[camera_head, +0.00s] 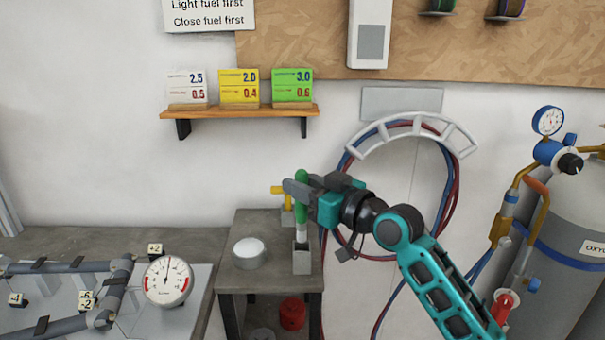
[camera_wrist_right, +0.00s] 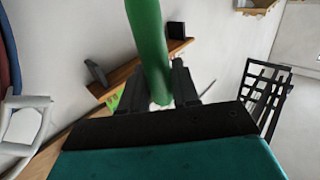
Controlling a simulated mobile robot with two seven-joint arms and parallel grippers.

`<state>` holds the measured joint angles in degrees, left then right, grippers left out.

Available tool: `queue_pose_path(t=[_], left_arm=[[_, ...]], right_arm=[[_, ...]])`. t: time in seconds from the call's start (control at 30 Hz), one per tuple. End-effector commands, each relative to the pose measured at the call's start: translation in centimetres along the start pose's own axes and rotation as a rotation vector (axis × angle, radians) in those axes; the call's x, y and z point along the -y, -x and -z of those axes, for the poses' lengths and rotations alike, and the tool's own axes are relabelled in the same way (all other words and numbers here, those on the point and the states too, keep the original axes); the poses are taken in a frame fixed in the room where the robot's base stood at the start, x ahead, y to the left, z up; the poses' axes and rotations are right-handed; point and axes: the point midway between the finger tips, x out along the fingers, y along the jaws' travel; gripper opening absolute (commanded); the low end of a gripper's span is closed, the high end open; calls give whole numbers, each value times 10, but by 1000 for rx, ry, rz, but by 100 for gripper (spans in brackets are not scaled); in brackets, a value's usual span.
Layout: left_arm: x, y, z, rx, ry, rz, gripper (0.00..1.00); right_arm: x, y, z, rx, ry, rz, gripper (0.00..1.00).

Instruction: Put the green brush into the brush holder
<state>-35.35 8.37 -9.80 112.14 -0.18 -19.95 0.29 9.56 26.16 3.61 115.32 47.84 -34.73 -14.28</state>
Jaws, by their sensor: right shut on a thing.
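The green brush (camera_head: 301,222) stands upright in my right gripper (camera_head: 300,189), above the small bench. Its green handle (camera_wrist_right: 150,50) runs between the two dark fingers in the right wrist view, where my right gripper (camera_wrist_right: 155,92) is shut on it. The brush holder (camera_head: 302,262) is a narrow light-grey box near the bench's right front edge. The brush's lower end is at the holder's top opening; I cannot tell how far inside it is. My left gripper is not in view.
A round grey tin with white contents (camera_head: 249,254) stands left of the holder. A yellow-handled item (camera_head: 285,192) stands close behind the brush. A wall shelf (camera_head: 240,112) with cards is above. Hoses (camera_head: 452,180) hang at right, near a gas cylinder (camera_head: 575,240).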

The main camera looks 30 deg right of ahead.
Motion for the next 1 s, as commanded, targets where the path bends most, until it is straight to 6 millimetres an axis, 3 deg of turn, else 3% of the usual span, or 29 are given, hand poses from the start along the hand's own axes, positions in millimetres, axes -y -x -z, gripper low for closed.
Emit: queue_pose_path(t=[0.2, 0.6, 1.0], left_arm=[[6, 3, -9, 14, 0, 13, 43], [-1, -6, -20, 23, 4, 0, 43], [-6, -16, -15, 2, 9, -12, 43]], right_arm=[[0, 0, -3, 0, 1, -1, 0], [0, 1, -20, 0, 0, -1, 0], [0, 1, -40, 1, 1, 0, 0]])
